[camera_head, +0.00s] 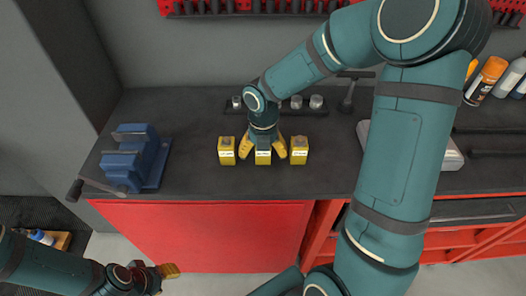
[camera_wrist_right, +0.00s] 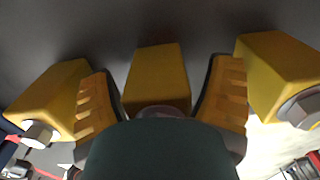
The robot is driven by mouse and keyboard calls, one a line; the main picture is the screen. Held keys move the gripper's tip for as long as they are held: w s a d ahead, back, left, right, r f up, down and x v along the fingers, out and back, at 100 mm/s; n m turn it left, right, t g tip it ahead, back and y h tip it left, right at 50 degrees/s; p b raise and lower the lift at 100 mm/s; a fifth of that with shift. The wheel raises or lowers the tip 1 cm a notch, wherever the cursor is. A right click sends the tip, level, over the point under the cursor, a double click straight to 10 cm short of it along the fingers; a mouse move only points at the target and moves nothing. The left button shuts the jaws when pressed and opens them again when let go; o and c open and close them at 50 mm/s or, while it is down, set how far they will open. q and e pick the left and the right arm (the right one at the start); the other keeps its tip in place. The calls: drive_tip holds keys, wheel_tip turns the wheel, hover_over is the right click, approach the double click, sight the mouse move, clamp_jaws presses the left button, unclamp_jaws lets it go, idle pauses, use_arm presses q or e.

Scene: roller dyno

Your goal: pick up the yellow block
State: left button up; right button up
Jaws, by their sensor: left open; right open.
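Three yellow blocks stand in a row on the dark workbench: a left block (camera_head: 226,151), a middle block (camera_head: 263,157) and a right block (camera_head: 299,151). My right gripper (camera_head: 263,148) is open at the middle block, pointing down from behind. In the right wrist view, the middle block (camera_wrist_right: 158,77) lies between the two open fingers (camera_wrist_right: 160,95), with visible gaps on both sides. The outer blocks stand just outside the fingers. My left gripper (camera_head: 168,271) is low at the left, in front of the red cabinet, away from the blocks.
A blue vise (camera_head: 136,160) stands on the bench (camera_head: 200,112) at the left. Behind the blocks is a holder with metal sockets (camera_head: 316,102). Spray cans (camera_head: 485,80) stand at the far right. My right arm hides part of the bench's right side.

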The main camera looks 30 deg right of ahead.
drive_tip(key=shift+r, duration=0.1)
drive_tip(key=c, duration=1.4)
use_arm(q)
drive_tip(key=shift+r, duration=0.1)
use_arm(e)
wheel_tip(320, 180, up, 10)
drive_tip(key=p, duration=0.3)
use_arm(q)
wheel_tip(320, 180, up, 14)
drive_tip(key=w+p, duration=0.1)
drive_tip(key=p, duration=0.9)
drive_tip(key=shift+w+a+f+t, duration=0.2)
drive_tip(key=shift+w+a+t, duration=0.1)
drive_tip(key=shift+w, duration=0.1)
use_arm(e)
wheel_tip(320, 180, up, 10)
drive_tip(key=shift+r, duration=0.15)
drive_tip(key=shift+a, duration=0.1)
